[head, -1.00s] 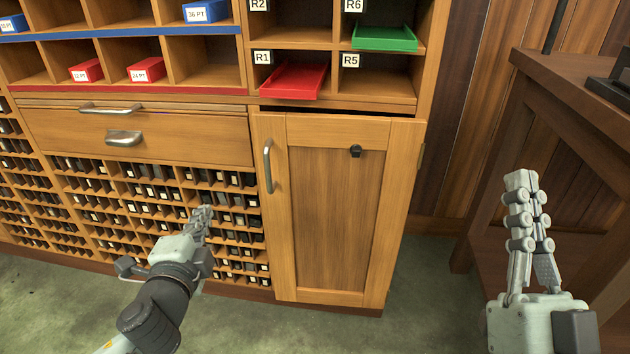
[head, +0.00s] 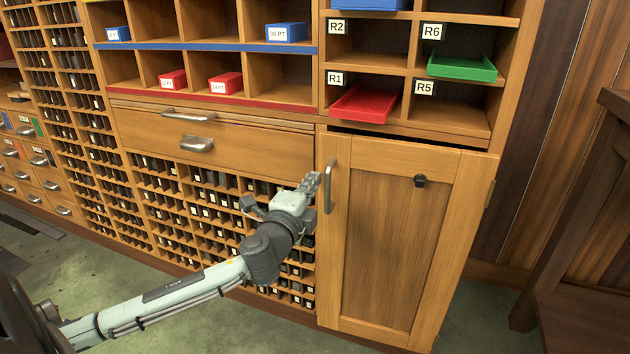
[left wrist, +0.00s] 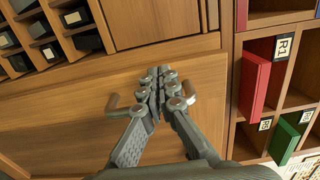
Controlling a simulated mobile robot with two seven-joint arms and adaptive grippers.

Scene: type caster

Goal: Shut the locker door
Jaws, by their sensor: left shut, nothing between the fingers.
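The wooden locker door (head: 385,240) is at the lower right of the cabinet in the head view. It looks nearly closed, with a dark gap along its top edge; I cannot tell how far it stands out. Its metal handle (head: 328,187) is on the left side, and a small dark lock (head: 420,181) sits near the top. My left gripper (head: 312,182) is shut and empty, just left of the handle in the picture. In the left wrist view, the shut fingers (left wrist: 157,72) cover the middle of the handle (left wrist: 188,90); I cannot tell whether they touch. My right gripper is out of view.
A drawer (head: 210,145) and small type cells are left of the door. Above it, a red tray (head: 363,104) and a green tray (head: 462,68) stick out of the shelves. A dark wooden table (head: 575,220) stands at the right. The floor in front is clear.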

